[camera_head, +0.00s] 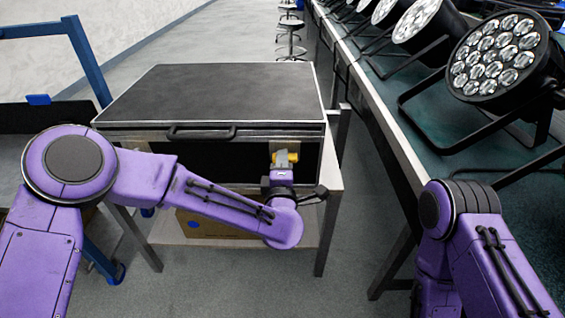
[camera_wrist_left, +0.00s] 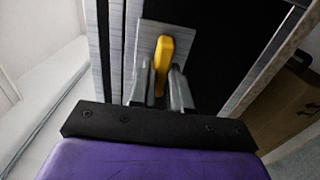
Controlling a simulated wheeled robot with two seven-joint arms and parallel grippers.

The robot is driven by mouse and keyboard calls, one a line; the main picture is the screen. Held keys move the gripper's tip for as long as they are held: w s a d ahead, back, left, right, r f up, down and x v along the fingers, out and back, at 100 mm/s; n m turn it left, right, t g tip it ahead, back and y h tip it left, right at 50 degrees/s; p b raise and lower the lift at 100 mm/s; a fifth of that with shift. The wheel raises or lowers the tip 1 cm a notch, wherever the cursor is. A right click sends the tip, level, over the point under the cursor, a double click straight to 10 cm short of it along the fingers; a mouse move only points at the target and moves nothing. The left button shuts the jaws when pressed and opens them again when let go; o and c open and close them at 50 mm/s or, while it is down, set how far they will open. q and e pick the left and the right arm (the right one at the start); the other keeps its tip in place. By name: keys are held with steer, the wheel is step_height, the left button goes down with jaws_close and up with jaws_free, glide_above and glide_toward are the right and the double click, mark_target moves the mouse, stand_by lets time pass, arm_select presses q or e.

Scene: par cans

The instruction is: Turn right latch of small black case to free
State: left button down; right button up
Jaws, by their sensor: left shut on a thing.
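The small black case (camera_head: 215,92) stands shut on a small table, with a dark lid, pale metal edges and a black handle (camera_head: 202,132) on its front. Its right latch (camera_head: 282,157) is a yellow piece on a grey plate at the right of the front face. The yellow latch also shows in the left wrist view (camera_wrist_left: 164,55). My left gripper (camera_head: 283,170) is at the latch, its fingers (camera_wrist_left: 160,85) shut on the yellow piece from both sides. The left latch is hidden behind my left arm. My right arm shows at lower right, but its gripper is out of view.
The small table (camera_head: 332,178) has a lower shelf with a cardboard box (camera_head: 215,224). On the right, a long bench (camera_head: 395,135) carries several par cans (camera_head: 499,54). A blue frame (camera_head: 88,60) stands at left. Several stools (camera_head: 290,38) are at the back.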

arm_select(q)
steer(key=shift+w+r, duration=0.1)
steer(key=shift+r, duration=0.1)
steer(key=c, duration=1.1)
jaws_free()
steer(key=shift+f, duration=0.15)
steer(key=s, duration=1)
steer(key=shift+s, duration=0.25)
